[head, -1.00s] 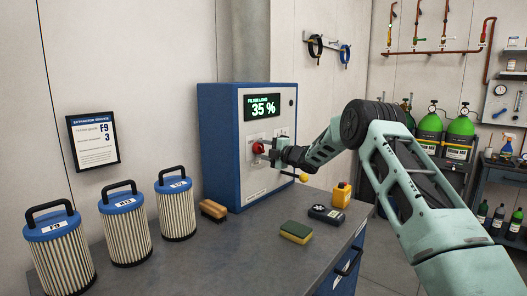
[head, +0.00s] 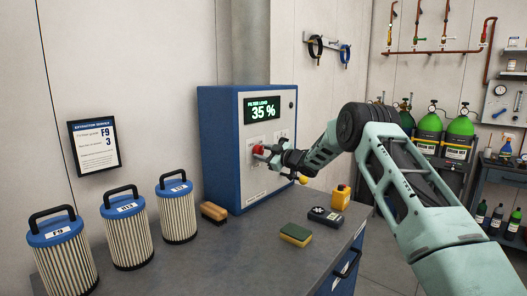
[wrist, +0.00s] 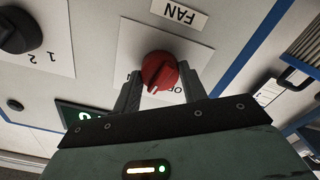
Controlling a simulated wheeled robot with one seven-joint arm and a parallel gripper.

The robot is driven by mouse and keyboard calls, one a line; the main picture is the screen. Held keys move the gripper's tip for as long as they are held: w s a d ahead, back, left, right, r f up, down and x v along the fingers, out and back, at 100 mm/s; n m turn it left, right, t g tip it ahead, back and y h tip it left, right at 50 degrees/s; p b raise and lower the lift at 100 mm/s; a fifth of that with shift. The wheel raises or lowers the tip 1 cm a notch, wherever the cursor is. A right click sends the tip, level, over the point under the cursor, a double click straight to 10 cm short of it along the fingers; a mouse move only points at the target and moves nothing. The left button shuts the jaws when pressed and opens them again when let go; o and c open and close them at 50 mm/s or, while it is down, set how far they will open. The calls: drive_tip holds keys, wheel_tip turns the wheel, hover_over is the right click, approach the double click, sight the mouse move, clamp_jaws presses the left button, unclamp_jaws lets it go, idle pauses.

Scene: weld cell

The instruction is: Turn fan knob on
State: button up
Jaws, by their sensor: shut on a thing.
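The red fan knob (wrist: 159,72) sits on a white plate under a "FAN" label (wrist: 179,13) in the wrist view. In the head view the red knob (head: 258,150) shows on the front of the blue and white extractor cabinet (head: 222,150). My gripper (wrist: 158,85) is shut on the knob, with one finger on each side of it. In the head view my gripper (head: 265,153) reaches the panel from the right. Part of the "ON/OFF" lettering is hidden by the knob and fingers.
A black knob (wrist: 16,30) marked 1 and 2 is beside the fan plate. The display (head: 262,107) reads 35 %. Several filters stand on the bench (head: 225,255) at left. A brush (head: 214,212), a sponge (head: 296,234), a meter (head: 325,215) and a yellow item (head: 341,197) lie in front.

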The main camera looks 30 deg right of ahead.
drive_tip(key=shift+m+p, duration=1.2)
drive_tip(key=shift+m, duration=1.8)
drive_tip(key=shift+f, duration=0.1)
drive_tip(key=o, duration=1)
drive_tip(key=b+v, duration=0.5)
drive_tip(key=v, duration=1.2)
drive_tip(key=shift+s+d, duration=0.1)
drive_tip(key=shift+s, duration=0.1)
